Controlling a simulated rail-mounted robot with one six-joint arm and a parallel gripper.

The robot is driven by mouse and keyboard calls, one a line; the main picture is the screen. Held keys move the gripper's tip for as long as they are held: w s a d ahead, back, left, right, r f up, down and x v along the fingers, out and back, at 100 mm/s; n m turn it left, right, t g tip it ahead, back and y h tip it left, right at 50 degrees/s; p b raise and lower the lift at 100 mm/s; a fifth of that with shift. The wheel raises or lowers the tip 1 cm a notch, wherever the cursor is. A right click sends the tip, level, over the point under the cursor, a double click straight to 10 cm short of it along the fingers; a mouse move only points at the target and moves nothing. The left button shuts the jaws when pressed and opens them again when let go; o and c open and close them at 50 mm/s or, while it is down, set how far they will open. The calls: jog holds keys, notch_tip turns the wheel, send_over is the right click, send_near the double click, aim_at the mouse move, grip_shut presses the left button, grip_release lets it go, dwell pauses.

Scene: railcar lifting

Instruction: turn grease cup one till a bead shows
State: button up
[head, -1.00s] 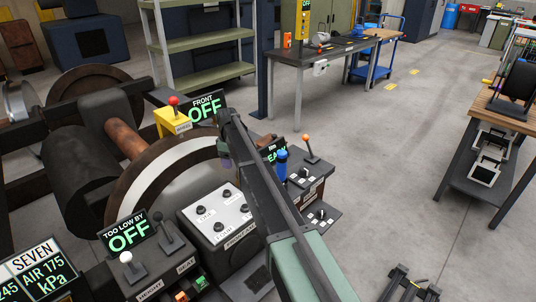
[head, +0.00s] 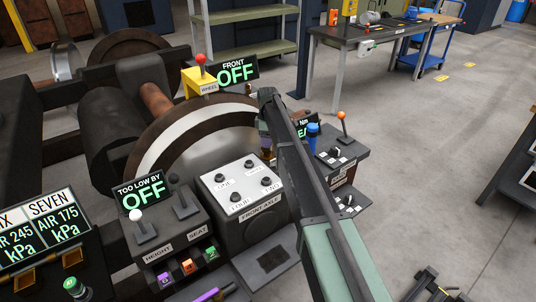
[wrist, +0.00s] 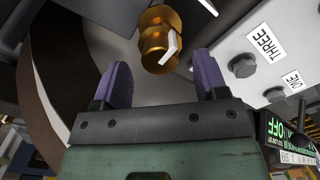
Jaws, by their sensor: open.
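A light grey panel (head: 245,187) marked FRONT AXLE carries several dark round knobs. In the wrist view the label ONE (wrist: 292,79) sits beside a dark hexagonal knob (wrist: 274,94), and THREE is beside another (wrist: 242,66). A brass fitting (wrist: 155,42) with a white lever is just beyond my fingers; I cannot tell whether it is a grease cup. My gripper (wrist: 160,78) has purple fingers, spread open and empty, left of the panel. In the head view my arm hides most of it (head: 266,146). No bead can be made out.
A large wheel (head: 165,140) stands behind the panel. A workbench (head: 375,40) stands farther back.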

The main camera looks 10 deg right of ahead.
notch_tip(320, 180, down, 3)
jog(key=shift+b, duration=0.7)
jog(key=shift+r, duration=0.15)
jog(key=shift+c, duration=0.2)
jog(key=c, duration=0.9)
